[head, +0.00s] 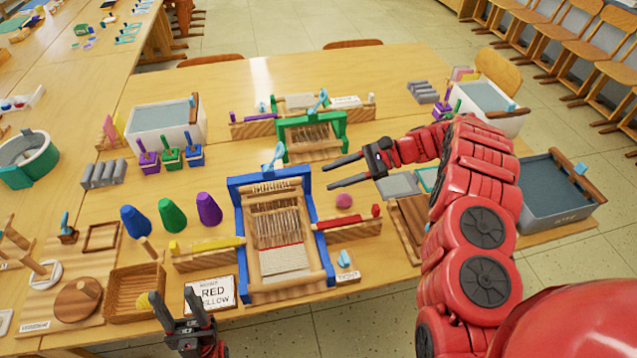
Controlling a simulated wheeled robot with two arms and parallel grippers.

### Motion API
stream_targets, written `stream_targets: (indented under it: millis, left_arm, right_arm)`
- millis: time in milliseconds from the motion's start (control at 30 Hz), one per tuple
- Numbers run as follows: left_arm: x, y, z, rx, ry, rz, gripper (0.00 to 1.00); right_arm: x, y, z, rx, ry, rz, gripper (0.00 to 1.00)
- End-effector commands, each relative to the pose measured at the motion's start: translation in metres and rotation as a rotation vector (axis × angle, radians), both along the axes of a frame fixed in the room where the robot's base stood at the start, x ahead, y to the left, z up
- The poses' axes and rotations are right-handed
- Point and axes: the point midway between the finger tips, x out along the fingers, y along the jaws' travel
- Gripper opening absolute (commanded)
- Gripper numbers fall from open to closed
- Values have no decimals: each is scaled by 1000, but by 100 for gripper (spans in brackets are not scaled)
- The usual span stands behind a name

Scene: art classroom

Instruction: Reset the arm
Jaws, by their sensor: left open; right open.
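My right gripper (340,172) is open and empty. It hovers over the table at the right of the blue-framed loom, its fingers pointing left. My red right arm (480,200) bends over the table's right side and hides part of what lies there. My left gripper (172,305) is open at the bottom left, its fingers pointing up, near the wicker basket and the sign card. I see nothing held between its fingers. Most of the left arm is out of view.
The wooden table (350,80) carries a blue loom (278,235), a green loom (312,135), yarn cones (172,215), a wicker basket (137,290) and a sign card (211,294). A grey bin (552,188) stands at right.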

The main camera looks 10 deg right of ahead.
Motion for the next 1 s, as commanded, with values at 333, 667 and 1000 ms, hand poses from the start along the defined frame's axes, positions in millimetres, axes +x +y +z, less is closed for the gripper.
stream_targets:
  millis: [333, 667, 1000]
  left_arm:
    - [0, 0, -1, 0, 0, 0, 50]
    - [0, 0, 14, 0, 0, 0, 50]
    - [0, 0, 134, 0, -1, 0, 50]
  right_arm:
    - [0, -4, 2, -1, 1, -1, 50]
    - [0, -4, 16, 0, 0, -1, 50]
    - [0, -4, 136, -1, 0, 0, 50]
